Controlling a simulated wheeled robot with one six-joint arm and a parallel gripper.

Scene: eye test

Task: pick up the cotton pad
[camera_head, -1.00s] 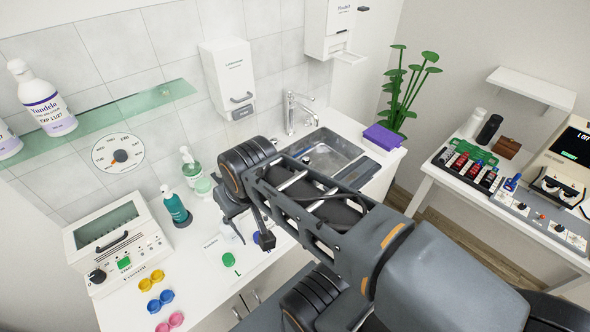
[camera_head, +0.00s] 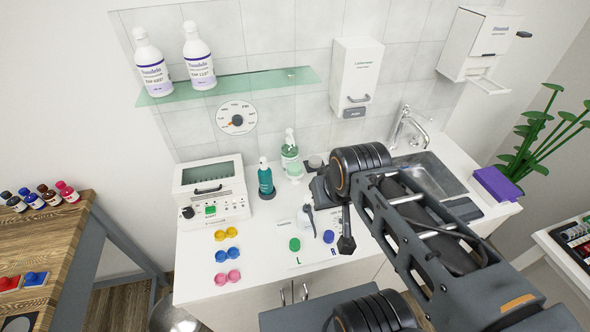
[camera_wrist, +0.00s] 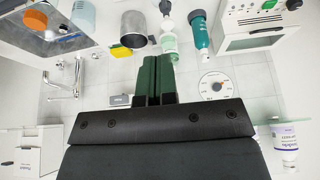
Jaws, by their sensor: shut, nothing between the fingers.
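I cannot make out a cotton pad in either view. My gripper (camera_wrist: 157,62) shows in the wrist view with its two dark green fingers together and nothing between them. The fingers point toward the counter, which lies at the top of that view. A metal cup (camera_wrist: 133,28) and a pale green pump bottle (camera_wrist: 168,35) are near the fingertips in the picture. In the head view my arm reaches over the counter (camera_head: 255,255) and hides part of it, and the fingertips cannot be made out there.
A sink (camera_head: 430,175) is right of my arm. A teal bottle (camera_head: 265,180) and a white device (camera_head: 212,195) stand to the left. Yellow (camera_head: 226,234), blue (camera_head: 227,254) and pink (camera_head: 227,277) lens cases lie on the counter. A glass shelf (camera_head: 235,86) is above.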

